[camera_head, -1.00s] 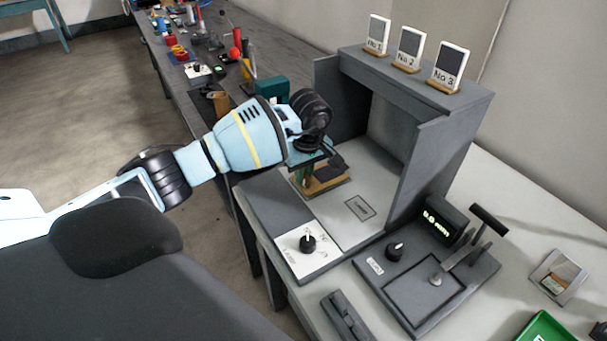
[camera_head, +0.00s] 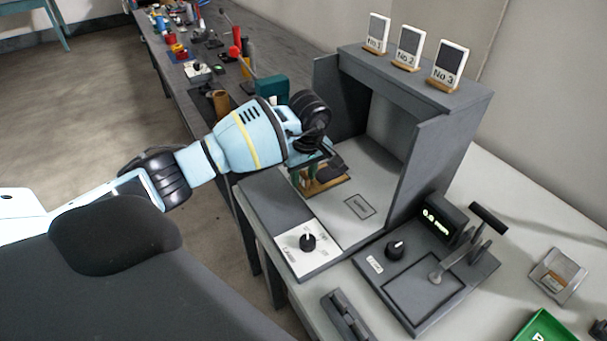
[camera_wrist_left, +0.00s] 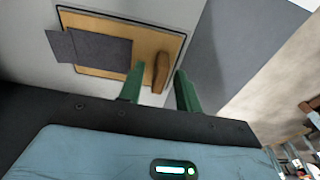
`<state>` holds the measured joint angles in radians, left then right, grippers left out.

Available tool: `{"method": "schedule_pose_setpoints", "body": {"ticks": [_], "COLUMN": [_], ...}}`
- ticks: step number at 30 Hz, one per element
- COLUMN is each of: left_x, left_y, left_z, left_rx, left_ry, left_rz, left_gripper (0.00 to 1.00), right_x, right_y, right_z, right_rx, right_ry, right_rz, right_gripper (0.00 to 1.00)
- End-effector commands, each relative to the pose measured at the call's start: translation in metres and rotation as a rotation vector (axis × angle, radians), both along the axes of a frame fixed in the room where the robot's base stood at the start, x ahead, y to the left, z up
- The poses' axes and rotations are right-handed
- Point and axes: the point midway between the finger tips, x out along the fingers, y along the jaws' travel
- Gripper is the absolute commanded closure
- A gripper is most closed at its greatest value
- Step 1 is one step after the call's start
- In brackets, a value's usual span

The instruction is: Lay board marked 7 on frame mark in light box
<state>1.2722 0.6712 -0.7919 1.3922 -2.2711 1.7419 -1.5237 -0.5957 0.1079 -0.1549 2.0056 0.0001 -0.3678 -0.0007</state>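The wooden board (camera_head: 322,186) lies on the pale floor of the grey light box (camera_head: 420,185), at its left side. In the left wrist view the board (camera_wrist_left: 152,28) carries grey sheet-like pieces (camera_wrist_left: 100,48), one sticking out past its edge, and a brown handle (camera_wrist_left: 162,70). A dark outline, apparently the frame mark (camera_wrist_left: 87,73), shows along the board's edges. No number is readable on it. My left gripper (camera_head: 306,182) is just over the board. Its green fingers (camera_wrist_left: 160,92) stand apart on either side of the handle, with gaps showing. My right gripper is not in view.
A knob panel (camera_head: 303,250) is in front of the light box. A device with a lever (camera_head: 435,277) stands at the right front. Three numbered cards (camera_head: 410,48) stand on the box top. A green tray (camera_head: 545,328) is at the lower right.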

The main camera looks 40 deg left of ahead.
Motion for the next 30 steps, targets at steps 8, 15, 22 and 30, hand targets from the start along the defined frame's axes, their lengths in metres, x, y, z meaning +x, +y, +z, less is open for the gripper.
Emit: {"method": "schedule_pose_setpoints", "body": {"ticks": [8, 15, 22, 30], "left_x": [0.000, -0.003, -0.005, -0.005], "left_y": [-0.005, -0.010, -0.013, -0.013], "left_z": [0.047, 0.092, 0.115, 0.120], "left_rx": [0.000, 0.000, 0.001, 0.000], "left_ry": [-0.007, -0.005, -0.001, -0.001], "left_rz": [-0.001, -0.002, 0.000, 0.000], "left_gripper": [0.66, 0.66, 0.66, 0.66], "right_x": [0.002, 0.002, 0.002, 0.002], "right_y": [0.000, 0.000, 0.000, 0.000], "right_z": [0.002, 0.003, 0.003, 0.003], "right_rx": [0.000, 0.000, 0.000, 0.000], "right_ry": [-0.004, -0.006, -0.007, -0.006], "right_rz": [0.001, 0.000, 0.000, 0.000], "right_gripper": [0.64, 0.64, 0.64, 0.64]}}
